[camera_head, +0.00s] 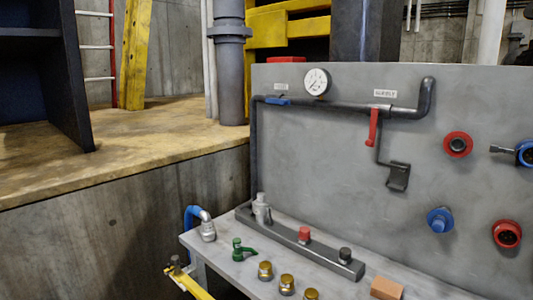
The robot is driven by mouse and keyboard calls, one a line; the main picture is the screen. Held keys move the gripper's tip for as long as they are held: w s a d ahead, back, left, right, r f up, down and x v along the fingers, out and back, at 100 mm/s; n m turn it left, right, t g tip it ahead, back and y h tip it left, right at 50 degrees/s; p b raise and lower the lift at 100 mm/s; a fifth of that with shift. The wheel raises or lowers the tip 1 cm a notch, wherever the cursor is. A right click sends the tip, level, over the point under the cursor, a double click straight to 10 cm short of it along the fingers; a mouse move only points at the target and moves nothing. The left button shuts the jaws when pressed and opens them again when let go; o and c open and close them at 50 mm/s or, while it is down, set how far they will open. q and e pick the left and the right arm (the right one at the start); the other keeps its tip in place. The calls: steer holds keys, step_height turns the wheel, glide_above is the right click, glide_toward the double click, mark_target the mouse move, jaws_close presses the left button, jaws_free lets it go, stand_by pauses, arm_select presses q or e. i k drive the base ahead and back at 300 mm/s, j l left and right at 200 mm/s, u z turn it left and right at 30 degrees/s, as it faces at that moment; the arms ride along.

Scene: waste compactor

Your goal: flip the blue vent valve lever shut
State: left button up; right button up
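The blue vent valve lever (278,101) is on the upper left part of the dark pipe (345,106), which runs across the grey panel. The lever lies roughly level, along the pipe. A small label (283,87) is above it, too small to read. A red lever (373,127) farther right on the same pipe hangs down. A round gauge (317,82) stands above the pipe between the two levers. Neither of my grippers shows in the head view.
The grey panel (320,150) carries red and blue round fittings at right. The bench (225,262) below holds a dark rail (320,254), a green valve (241,250), several brass caps and a brown block (386,289). A yellow bar (190,282) juts out at lower left. Space before the blue lever looks clear.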

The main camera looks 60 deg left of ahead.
mark_target(282, 102)
steer(key=u, duration=1.75)
